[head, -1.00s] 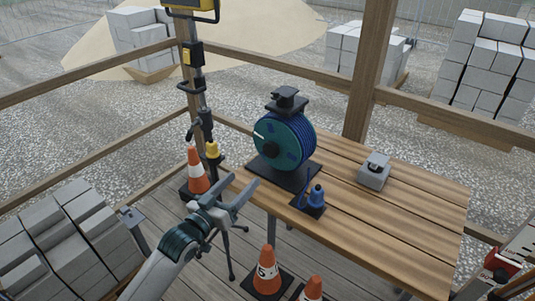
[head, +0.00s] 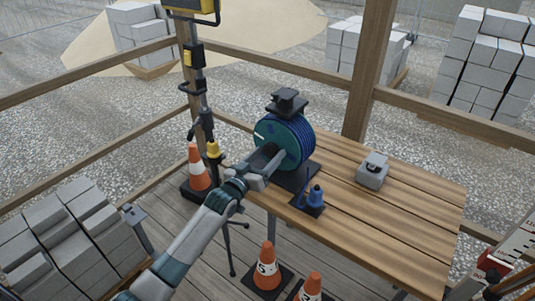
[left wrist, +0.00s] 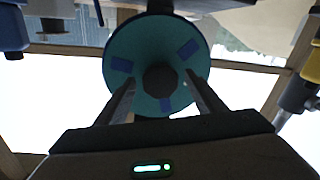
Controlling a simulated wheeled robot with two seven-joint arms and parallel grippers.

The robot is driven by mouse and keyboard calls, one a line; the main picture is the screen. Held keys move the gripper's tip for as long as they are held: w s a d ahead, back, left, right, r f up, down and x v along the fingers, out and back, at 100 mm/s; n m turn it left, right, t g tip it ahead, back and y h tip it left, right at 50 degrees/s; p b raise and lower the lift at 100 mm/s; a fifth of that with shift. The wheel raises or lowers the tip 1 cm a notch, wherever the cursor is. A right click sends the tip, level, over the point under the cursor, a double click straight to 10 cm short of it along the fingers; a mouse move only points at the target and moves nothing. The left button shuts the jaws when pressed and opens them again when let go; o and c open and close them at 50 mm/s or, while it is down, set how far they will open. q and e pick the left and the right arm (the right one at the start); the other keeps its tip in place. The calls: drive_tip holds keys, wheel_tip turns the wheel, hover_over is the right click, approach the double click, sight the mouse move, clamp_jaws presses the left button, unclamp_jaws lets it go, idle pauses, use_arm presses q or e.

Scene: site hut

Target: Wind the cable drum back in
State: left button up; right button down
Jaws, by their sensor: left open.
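The cable drum (head: 297,135) stands on a black base plate (head: 300,177) on the wooden table, with a teal side face and blue cable wound on it. In the left wrist view its teal face (left wrist: 135,55) is seen head-on, with a dark round hub or knob (left wrist: 160,81) at its centre. My left gripper (head: 272,160) is at the drum's near face and hides part of it. In the left wrist view my left gripper (left wrist: 163,92) is open, its fingers on either side of the dark knob and apart from it. My right gripper is not in view.
A blue plug-like item (head: 315,196) on a black plate sits in front of the drum. A grey box (head: 372,171) lies to the right on the table (head: 400,215). Orange cones (head: 267,265) stand on the floor below. A post-like stand (head: 205,120) rises left of the drum.

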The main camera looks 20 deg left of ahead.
use_arm(q)
drive_tip(key=shift+w, duration=0.2)
drive_tip(key=c, duration=1.5)
